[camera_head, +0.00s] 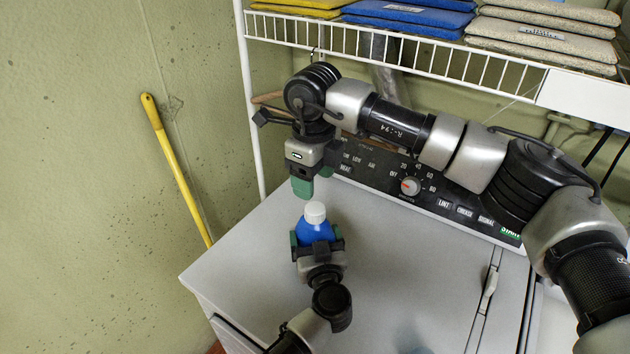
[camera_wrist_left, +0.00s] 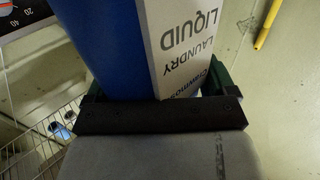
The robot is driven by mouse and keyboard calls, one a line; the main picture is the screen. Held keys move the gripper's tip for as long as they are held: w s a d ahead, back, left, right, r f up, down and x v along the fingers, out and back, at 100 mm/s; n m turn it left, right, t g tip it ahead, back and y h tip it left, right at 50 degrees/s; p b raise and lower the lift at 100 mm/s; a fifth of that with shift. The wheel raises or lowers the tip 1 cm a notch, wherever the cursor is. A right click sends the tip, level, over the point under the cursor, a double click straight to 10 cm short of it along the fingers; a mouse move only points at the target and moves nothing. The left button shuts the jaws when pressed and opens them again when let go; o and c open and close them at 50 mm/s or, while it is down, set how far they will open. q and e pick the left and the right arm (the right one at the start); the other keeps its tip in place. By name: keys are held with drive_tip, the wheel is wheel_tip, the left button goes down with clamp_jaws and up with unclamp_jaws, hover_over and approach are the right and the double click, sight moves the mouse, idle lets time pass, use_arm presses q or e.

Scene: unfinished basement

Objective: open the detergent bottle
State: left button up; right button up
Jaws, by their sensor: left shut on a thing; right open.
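The detergent bottle (camera_head: 314,230) is blue with a white cap (camera_head: 315,212), and stands over the appliance top in the head view. My left gripper (camera_head: 317,244) is shut on the bottle's body from the front, with the cap clear above it. In the left wrist view the bottle's blue side (camera_wrist_left: 108,45) and white label (camera_wrist_left: 180,50) fill the space between the green-padded fingers. My right gripper (camera_head: 302,186) is open and empty, pointing down just above and slightly left of the cap, apart from it. The bottle's base is hidden behind my left gripper.
The white appliance top (camera_head: 400,265) is mostly clear to the right. A control panel with a dial (camera_head: 410,186) stands at its back. A wire shelf (camera_head: 420,60) with folded cloths hangs above. A yellow pole (camera_head: 178,170) leans on the left wall.

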sight(315, 207)
drive_tip(key=m, duration=1.3)
drive_tip(key=shift+m, duration=0.3)
drive_tip(key=m, duration=0.6)
drive_tip(key=shift+m, duration=0.3)
drive_tip(key=m, duration=0.6)
drive_tip(key=shift+d+m, duration=0.1)
drive_tip(key=shift+m, duration=0.3)
drive_tip(key=shift+f, duration=4.05)
